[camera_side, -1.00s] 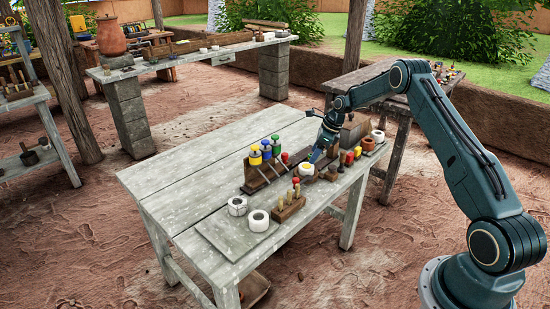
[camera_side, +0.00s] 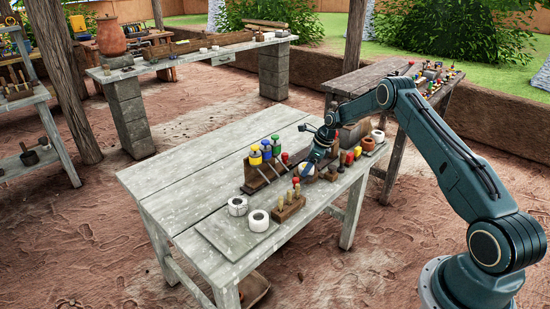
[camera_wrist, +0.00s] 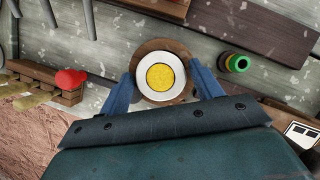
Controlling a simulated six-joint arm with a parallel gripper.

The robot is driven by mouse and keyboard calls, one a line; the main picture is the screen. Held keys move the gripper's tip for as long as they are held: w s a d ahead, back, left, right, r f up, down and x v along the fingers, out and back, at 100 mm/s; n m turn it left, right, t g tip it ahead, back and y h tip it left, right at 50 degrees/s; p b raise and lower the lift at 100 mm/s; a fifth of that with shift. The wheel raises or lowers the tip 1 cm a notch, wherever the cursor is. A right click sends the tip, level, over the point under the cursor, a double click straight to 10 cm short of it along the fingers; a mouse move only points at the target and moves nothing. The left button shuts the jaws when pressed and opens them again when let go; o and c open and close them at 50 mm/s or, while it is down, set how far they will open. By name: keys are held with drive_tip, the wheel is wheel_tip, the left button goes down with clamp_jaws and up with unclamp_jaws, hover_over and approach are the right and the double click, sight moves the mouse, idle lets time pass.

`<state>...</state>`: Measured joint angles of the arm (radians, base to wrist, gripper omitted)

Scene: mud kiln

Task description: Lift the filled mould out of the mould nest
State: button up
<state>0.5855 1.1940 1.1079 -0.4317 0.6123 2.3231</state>
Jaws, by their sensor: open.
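The filled mould (camera_wrist: 164,77) is a white ring with a yellow fill, seen from above in the wrist view. It sits in the mould nest (camera_wrist: 146,48), a round brown wooden holder on the grey table. My gripper (camera_wrist: 161,78) is open, with one blue finger on the left of the mould and one on its right. I cannot tell whether either finger touches it. In the side view my gripper (camera_side: 308,166) is down at the nest and largely hides the mould.
A rack with blue, yellow and green bottles (camera_side: 262,157) stands behind left. A block with wooden-handled tools (camera_side: 289,207) is in front. Two white rings (camera_side: 259,220) lie at the left front. Small red and yellow pieces (camera_side: 350,157) stand to the right. The table's left half is clear.

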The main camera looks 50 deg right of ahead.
idle(0.5)
drive_tip(key=c, duration=0.9)
drive_tip(key=shift+o, duration=0.2)
drive_tip(key=shift+r, duration=0.15)
wheel_tip(320, 180, up, 20)
idle(0.4)
